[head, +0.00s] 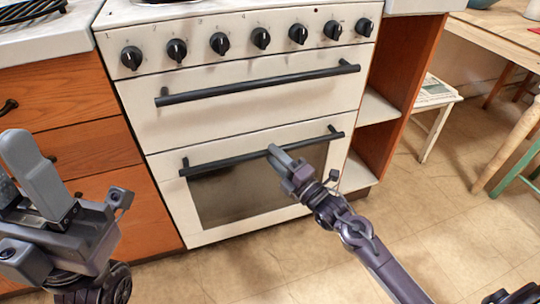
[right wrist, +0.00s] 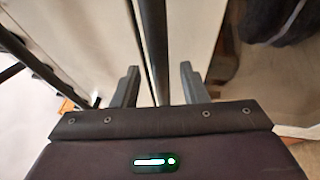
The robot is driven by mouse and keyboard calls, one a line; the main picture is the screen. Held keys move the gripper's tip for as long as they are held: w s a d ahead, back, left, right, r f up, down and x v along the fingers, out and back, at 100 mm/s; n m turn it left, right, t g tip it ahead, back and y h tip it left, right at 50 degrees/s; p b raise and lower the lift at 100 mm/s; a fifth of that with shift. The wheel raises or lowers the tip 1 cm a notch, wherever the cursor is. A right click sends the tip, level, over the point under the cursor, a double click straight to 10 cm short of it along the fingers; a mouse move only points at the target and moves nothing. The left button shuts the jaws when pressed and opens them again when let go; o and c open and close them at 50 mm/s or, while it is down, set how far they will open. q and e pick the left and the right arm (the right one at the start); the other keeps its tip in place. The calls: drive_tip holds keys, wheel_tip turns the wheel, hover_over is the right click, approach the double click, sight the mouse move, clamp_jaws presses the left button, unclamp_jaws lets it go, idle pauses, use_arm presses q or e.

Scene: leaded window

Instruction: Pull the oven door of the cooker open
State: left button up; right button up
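The white cooker (head: 150,95) stands against the wall, with a row of black knobs along its top. Its oven door (head: 170,190) is the lower panel with a dark window and looks shut. A black bar handle (head: 225,161) runs across the door's top. My right gripper (head: 281,154) is at this handle, right of its middle. In the right wrist view the dark bar (right wrist: 154,45) runs between the two spread fingers (right wrist: 158,85), with gaps on both sides. My left gripper (head: 32,160) is raised at the lower left, away from the cooker; its finger gap is unclear.
A second black bar handle (head: 260,83) crosses the panel above the oven door. Wooden drawers (head: 95,150) stand left of the cooker, an open shelf unit (head: 400,60) right. The tiled floor (head: 250,265) in front is clear. A white stool (head: 435,105) stands farther right.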

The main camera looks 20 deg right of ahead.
drive_tip(key=shift+x, duration=1.25)
clamp_jaws()
